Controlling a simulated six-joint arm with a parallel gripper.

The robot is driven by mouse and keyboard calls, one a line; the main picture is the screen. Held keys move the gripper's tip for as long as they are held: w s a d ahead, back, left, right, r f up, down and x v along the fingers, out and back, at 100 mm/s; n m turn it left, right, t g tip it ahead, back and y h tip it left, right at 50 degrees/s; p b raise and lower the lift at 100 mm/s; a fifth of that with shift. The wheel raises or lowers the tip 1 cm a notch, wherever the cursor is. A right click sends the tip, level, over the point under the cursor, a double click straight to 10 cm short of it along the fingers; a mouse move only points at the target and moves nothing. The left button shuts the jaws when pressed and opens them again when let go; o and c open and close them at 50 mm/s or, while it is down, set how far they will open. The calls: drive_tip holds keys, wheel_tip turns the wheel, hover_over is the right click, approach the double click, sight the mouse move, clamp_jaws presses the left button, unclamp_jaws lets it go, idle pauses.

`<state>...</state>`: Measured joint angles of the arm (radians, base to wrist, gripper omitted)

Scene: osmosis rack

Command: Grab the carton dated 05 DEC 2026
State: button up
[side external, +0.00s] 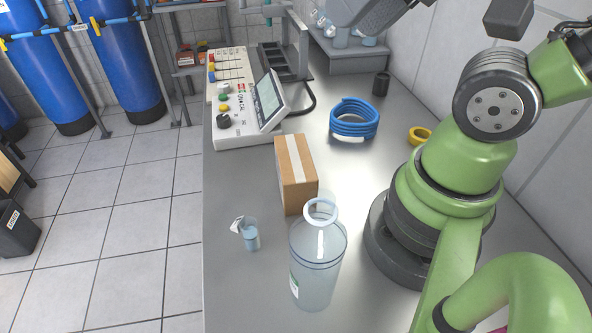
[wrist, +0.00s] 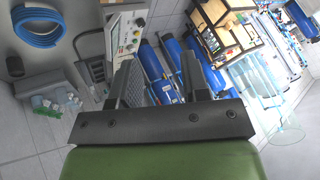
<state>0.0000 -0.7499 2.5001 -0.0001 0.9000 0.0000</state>
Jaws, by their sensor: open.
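A brown cardboard carton (side external: 297,172) with a pale tape strip along its top stands on the grey bench in the side view. No date can be read on it from here. It is not recognisable in the wrist view. My gripper (wrist: 157,68) shows in the wrist view with its two dark fingers wide apart and nothing between them. It points out across the room, away from the carton. In the side view the gripper's fingers cannot be made out.
A yellow ring (side external: 419,136) lies near the wall. The bench's left edge is close.

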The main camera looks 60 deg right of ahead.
drive_tip(key=shift+o, duration=0.4)
drive_tip(key=o, duration=0.8)
drive_tip(key=shift+o, duration=0.2)
